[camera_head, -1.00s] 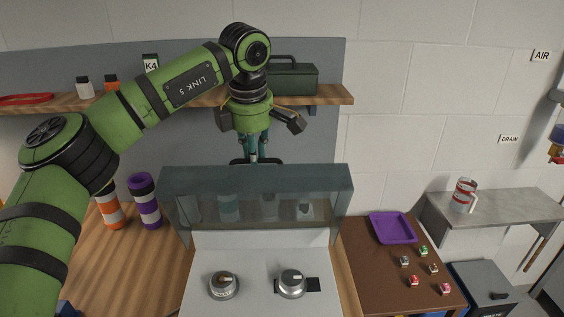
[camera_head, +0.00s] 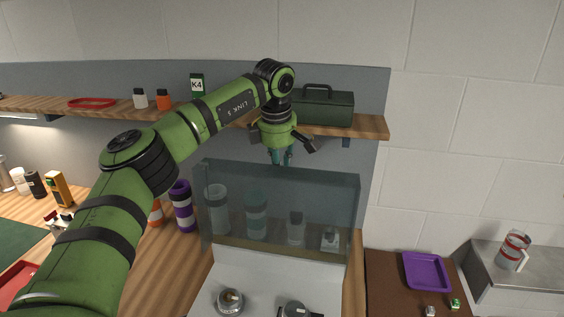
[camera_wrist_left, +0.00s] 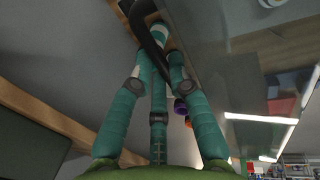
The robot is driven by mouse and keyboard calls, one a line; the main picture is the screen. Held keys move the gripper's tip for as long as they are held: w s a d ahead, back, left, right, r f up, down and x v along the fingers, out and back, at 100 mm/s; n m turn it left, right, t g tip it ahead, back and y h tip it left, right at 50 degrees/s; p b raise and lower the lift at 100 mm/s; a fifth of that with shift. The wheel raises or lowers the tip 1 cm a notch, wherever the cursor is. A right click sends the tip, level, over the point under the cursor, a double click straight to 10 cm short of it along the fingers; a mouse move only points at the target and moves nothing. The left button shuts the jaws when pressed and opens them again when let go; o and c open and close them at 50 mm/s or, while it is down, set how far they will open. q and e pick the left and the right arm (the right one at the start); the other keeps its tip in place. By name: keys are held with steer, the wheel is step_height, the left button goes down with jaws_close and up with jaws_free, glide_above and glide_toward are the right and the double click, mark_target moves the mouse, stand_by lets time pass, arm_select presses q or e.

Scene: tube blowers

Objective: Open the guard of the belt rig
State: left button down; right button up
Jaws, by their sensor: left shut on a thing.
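The guard of the belt rig (camera_head: 300,190) is a smoky, see-through panel above the rig's white face (camera_head: 262,272). It stands steeply at the back of the rig. My left gripper (camera_head: 281,158) is at its top edge, with the fingertips pointing down. In the left wrist view, the teal fingers (camera_wrist_left: 158,70) are shut around a dark curved handle (camera_wrist_left: 148,38). In the head view, the grip itself is mostly hidden. My right gripper is not in view.
A wooden shelf (camera_head: 372,127) behind the arm carries a green toolbox (camera_head: 325,109). A purple striped cylinder (camera_head: 182,208) stands left of the guard. A purple tray (camera_head: 427,271) and a red-and-white mug (camera_head: 513,250) are at right. Container shapes show in the panel.

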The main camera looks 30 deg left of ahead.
arm_select(q)
steer(key=shift+x, duration=0.8)
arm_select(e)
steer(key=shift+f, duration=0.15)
arm_select(q)
steer(key=c, duration=1.2)
jaws_free()
steer(key=shift+o, duration=0.2)
steer(key=shift+w+f, duration=0.1)
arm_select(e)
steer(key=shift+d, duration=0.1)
arm_select(q)
steer(key=v, duration=1.3)
steer(key=shift+w+r, duration=0.2)
steer(key=shift+r, duration=0.25)
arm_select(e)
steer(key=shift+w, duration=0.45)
